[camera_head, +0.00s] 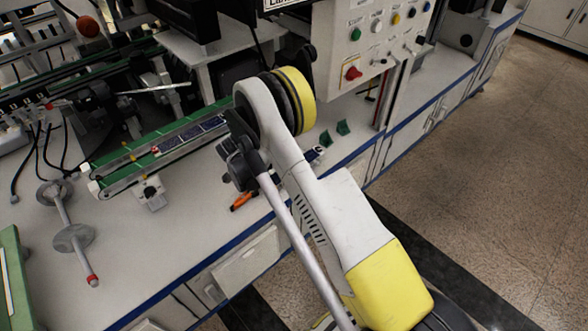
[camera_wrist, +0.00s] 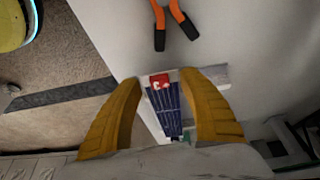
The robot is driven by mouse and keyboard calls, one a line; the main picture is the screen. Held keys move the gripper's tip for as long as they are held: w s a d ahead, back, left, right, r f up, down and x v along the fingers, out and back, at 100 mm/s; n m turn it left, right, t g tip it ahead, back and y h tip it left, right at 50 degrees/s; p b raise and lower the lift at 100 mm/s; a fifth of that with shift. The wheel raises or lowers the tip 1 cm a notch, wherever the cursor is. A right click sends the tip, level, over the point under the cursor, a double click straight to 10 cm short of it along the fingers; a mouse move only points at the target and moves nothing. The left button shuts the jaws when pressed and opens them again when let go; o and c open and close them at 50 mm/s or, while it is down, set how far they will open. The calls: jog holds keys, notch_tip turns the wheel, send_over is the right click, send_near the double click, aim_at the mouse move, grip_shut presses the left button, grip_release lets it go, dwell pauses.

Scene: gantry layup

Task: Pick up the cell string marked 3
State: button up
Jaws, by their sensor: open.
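In the wrist view, a dark blue cell string (camera_wrist: 165,112) with thin pale lines lies below my gripper. A red tab (camera_wrist: 160,82) with a white mark sits at its far end; the mark is too small to read. My gripper (camera_wrist: 161,78) is open, with one yellow finger on each side of the string and visible gaps between. I cannot tell how far above it the fingertips are. In the head view, my arm hides the fingers, and blue cells (camera_head: 190,136) show on the green-edged conveyor.
Pliers with orange handles (camera_wrist: 171,22) lie on the white bench just beyond the string; an orange tool (camera_head: 241,201) also shows near the bench's front edge. A control box (camera_head: 375,40) with a red knob stands behind my arm. A metal stand (camera_head: 68,225) is at left.

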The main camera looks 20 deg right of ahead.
grip_shut()
jog(key=shift+r, duration=0.15)
